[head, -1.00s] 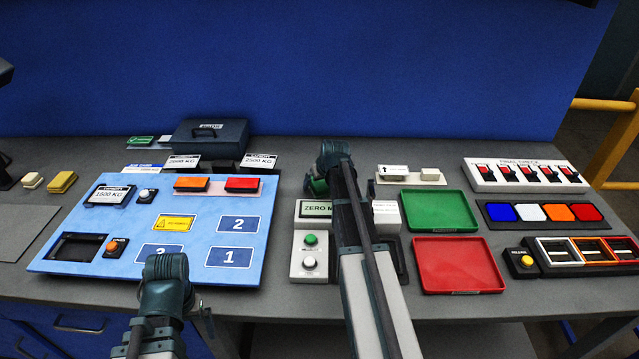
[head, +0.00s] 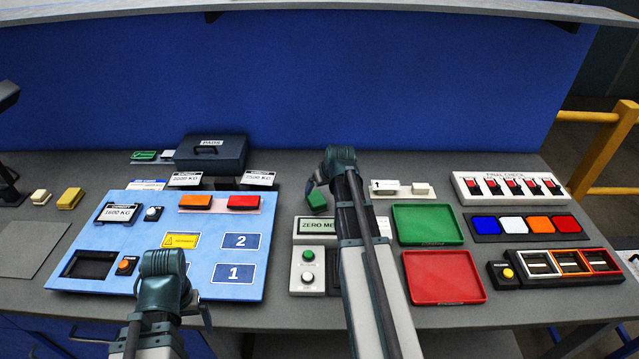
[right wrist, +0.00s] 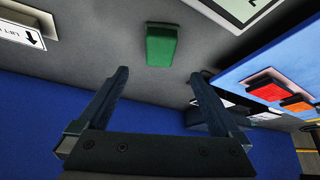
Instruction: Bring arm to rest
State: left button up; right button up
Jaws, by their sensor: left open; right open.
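My right arm reaches over the middle of the counter in the head view. Its gripper (head: 311,184) is partly hidden behind the wrist. In the right wrist view the right gripper (right wrist: 158,76) is open, with nothing between its fingers. A green block (head: 317,201) rests on the grey counter close to that gripper; in the right wrist view the block (right wrist: 161,46) lies just beyond the fingertips, apart from them. My left gripper (head: 191,298) is at the near edge of the blue panel (head: 205,262), mostly hidden by its own wrist; no held thing shows.
A ZERO panel (head: 316,228) with green and white buttons stands below the block. Green (head: 426,224) and red (head: 442,277) trays lie right of my right arm. A dark case (head: 211,153) stands at the back left. Bare counter lies between the case and the right gripper.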

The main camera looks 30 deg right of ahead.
aim_at(316, 198)
pick_arm(q)
jog(key=shift+r, duration=0.5)
pick_arm(e)
jog(key=shift+s+r, duration=0.3)
jog(key=shift+r, duration=0.2)
pick_arm(q)
jog(key=shift+f, duration=0.1)
pick_arm(e)
jog(key=shift+f, duration=0.1)
jog(key=b+x, duration=1)
jog(key=x, duration=0.2)
jog(key=shift+f, duration=0.15)
pick_arm(q)
notch_tip(316, 198, down, 10)
jog(key=shift+f, duration=0.25)
pick_arm(e)
jog(key=shift+a, duration=0.1)
pick_arm(q)
jog(key=shift+r, duration=0.15)
pick_arm(e)
jog(key=shift+r, duration=0.2)
